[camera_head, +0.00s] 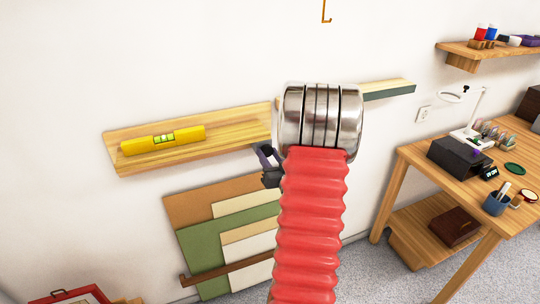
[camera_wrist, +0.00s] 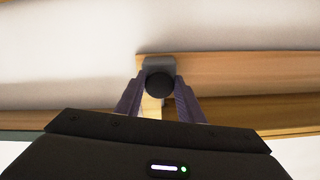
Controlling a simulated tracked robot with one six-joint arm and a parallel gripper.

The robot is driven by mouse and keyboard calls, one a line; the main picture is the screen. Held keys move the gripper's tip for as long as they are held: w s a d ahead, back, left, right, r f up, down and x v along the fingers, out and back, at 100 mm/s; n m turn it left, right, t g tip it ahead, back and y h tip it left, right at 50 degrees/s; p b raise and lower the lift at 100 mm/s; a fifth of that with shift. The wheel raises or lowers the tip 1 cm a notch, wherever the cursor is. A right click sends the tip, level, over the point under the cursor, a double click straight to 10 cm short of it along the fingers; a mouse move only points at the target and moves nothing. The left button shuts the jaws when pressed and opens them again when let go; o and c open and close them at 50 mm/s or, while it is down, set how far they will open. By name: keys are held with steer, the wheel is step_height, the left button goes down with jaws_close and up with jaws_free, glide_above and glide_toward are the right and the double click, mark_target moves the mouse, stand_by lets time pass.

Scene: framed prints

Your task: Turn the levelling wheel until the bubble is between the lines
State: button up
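A yellow spirit level (camera_head: 135,147) lies on a wooden picture ledge (camera_head: 235,125) on the wall in the head view. Its green vial (camera_head: 163,138) shows a pale bubble near the middle, but it is too small to tell where the bubble sits against the lines. In the wrist view a dark round wheel (camera_wrist: 159,85) stands at the end of the ledge (camera_wrist: 235,68). My gripper (camera_wrist: 159,90) has one finger on each side of the wheel. I cannot tell whether the fingers touch it. In the head view my gripper (camera_head: 268,160) is partly hidden behind my red arm.
Flat boards (camera_head: 225,235) lean against the wall below the ledge. A second ledge (camera_head: 390,90) is on the wall to the right. A wooden workbench (camera_head: 420,158) with a lamp and boxes stands at the right. A red frame (camera_head: 70,296) is at the lower left.

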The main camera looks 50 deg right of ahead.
steer(key=c, duration=0.5)
steer(key=shift+o, duration=0.2)
steer(key=shift+d, duration=0.1)
steer(key=shift+m, duration=0.3)
steer(key=shift+m, duration=1)
steer(key=o, duration=1.1)
steer(key=shift+c, duration=0.2)
steer(key=shift+s, duration=0.1)
